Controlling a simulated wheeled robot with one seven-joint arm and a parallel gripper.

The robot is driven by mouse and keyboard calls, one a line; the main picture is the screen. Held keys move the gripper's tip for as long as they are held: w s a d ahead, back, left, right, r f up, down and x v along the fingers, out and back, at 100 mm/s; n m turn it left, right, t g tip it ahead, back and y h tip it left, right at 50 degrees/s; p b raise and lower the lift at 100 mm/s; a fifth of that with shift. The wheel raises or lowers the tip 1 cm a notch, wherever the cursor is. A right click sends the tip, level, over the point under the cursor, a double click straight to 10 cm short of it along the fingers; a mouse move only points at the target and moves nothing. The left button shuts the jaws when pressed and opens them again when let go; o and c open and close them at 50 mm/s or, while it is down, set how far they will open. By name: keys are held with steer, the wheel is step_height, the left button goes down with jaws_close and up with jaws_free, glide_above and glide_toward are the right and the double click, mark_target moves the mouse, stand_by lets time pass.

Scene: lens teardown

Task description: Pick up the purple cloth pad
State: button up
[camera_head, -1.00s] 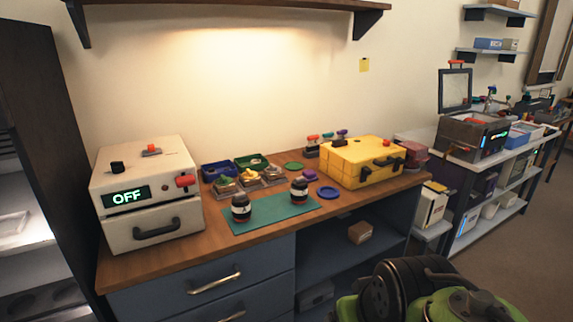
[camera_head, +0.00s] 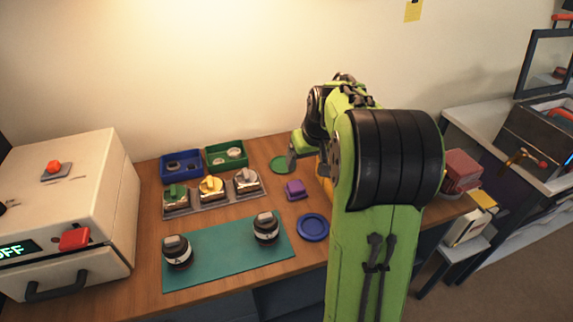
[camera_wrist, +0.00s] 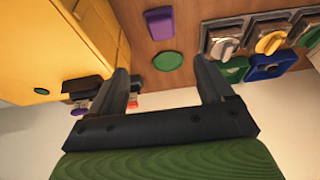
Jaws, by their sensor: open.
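The purple cloth pad (camera_head: 296,189) lies on the wooden bench, right of the metal blocks and behind the blue round dish. It also shows in the wrist view (camera_wrist: 159,23), near the top edge and beyond my fingertips. My gripper (camera_wrist: 160,66) is open and empty in the wrist view. A green disc (camera_wrist: 168,61) shows between its fingers, and the pad is farther off. In the head view my gripper is mostly hidden by my arm, with only a grey part showing near the green disc (camera_head: 283,165), behind the pad.
The yellow case (camera_wrist: 65,50) is close to my left finger in the wrist view. Blue (camera_head: 181,168) and green (camera_head: 227,156) bins stand behind several metal blocks with knobs. Two dark lens barrels stand on the teal mat (camera_head: 215,262). A blue dish (camera_head: 313,228) lies before the pad.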

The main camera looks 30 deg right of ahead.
mark_target(296, 186)
steer(key=b+x, duration=0.2)
steer(key=x, duration=0.5)
steer(key=b+x, duration=0.2)
steer(key=x, duration=0.6)
steer(key=shift+a+f, duration=0.2)
steer(key=shift+f, duration=0.15)
steer(key=shift+r, duration=0.15)
steer(key=shift+c, duration=0.5)
steer(key=shift+s, duration=0.1)
steer(key=c, duration=1)
